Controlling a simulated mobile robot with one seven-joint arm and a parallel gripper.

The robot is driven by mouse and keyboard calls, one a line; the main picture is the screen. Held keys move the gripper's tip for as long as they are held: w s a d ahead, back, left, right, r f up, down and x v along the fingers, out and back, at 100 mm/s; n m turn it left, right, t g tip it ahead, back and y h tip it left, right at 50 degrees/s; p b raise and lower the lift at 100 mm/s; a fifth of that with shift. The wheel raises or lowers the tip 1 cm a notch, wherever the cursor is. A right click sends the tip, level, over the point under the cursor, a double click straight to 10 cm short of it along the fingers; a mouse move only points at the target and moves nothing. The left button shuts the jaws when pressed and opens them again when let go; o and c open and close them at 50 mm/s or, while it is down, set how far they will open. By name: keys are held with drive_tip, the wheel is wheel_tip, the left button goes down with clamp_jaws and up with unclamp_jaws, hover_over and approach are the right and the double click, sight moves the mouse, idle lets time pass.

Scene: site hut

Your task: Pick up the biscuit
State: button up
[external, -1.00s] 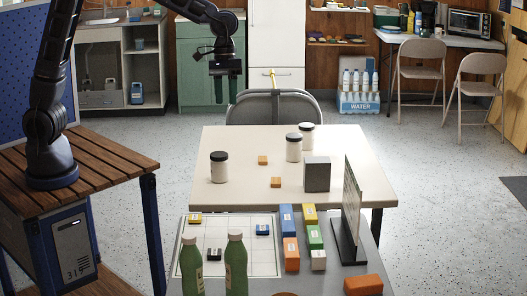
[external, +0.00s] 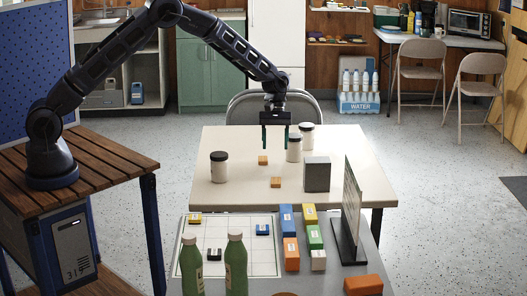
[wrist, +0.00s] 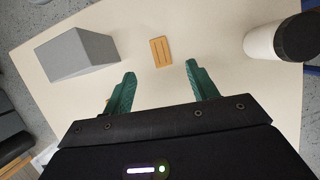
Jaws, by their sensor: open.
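Two small tan biscuits lie on the cream table (external: 230,190): a nearer one (external: 275,182) and a farther one (external: 263,160). My gripper (external: 275,142) points down above the table, open and empty, its green fingers apart. In the external view its left fingertip appears just above the farther biscuit. In the wrist view one grooved biscuit (wrist: 160,52) lies ahead of the gap between my fingertips (wrist: 160,76), not between them. The gripper body hides the table below it there.
A grey box (external: 317,174) stands right of the nearer biscuit. A nearer table holds green bottles (external: 235,265), coloured blocks and an upright sign (external: 351,205).

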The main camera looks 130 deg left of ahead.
sight(276, 180)
drive_tip(key=shift+n, duration=0.3)
drive_tip(key=x, duration=0.4)
drive_tip(key=a+x, duration=0.1)
drive_tip(key=x, duration=0.3)
drive_tip(key=s+x, duration=0.1)
drive_tip(key=x, duration=0.3)
drive_tip(key=shift+a+f, duration=0.35)
drive_tip(key=shift+a, duration=0.05)
drive_tip(key=c, duration=1.1)
drive_tip(key=shift+o, duration=0.2)
drive_tip(key=shift+r, duration=0.15)
